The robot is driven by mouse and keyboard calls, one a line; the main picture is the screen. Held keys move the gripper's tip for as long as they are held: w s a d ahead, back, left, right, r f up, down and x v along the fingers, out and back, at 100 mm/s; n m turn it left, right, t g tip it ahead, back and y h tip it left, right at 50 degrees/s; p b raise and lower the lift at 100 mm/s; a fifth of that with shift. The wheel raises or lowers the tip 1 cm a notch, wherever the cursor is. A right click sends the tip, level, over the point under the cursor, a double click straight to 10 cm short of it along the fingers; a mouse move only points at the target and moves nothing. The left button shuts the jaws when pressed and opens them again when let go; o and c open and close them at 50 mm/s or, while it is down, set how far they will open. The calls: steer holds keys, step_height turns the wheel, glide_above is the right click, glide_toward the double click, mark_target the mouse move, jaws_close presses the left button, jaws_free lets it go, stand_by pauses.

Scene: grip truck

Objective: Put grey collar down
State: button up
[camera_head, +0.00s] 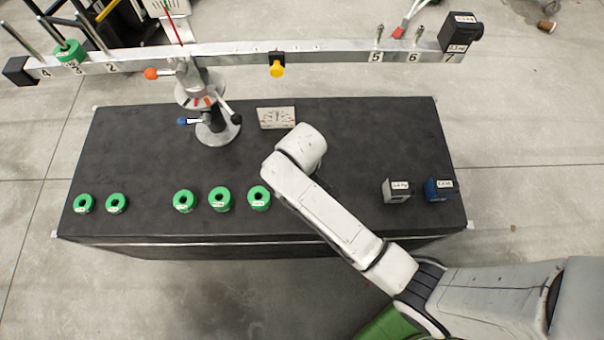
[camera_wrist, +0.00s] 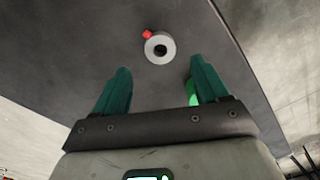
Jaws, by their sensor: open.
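A grey collar (camera_wrist: 166,56) shows in the wrist view as a light ring with a dark hole. It appears to lie on the dark table top, with a small red knob (camera_wrist: 147,34) at its upper left. My gripper (camera_wrist: 160,72) is open and empty, its two green fingers apart. The collar is ahead of the gap between the fingertips, and neither finger touches it. In the head view I cannot see the grey collar or the gripper; my arm covers part of the table.
Several green collars (camera_head: 220,209) sit along the table's (camera_head: 350,130) front edge. A green thing (camera_wrist: 193,96) is partly behind the right finger. Grey (camera_head: 395,194) and blue (camera_head: 438,193) blocks stand at right. A balance beam (camera_head: 220,50) on a stand spans the back.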

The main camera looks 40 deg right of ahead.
step_height(320, 180, up, 5)
steer(key=s+d+r+m, duration=0.1)
steer(key=s+d, duration=0.3)
steer(key=s, duration=0.4)
steer(key=s+d+r+m+t, duration=0.1)
steer(key=s+d+r+m, duration=0.1)
steer(key=s, duration=0.6)
steer(key=shift+d+m, duration=0.9)
steer(key=shift+d, duration=0.15)
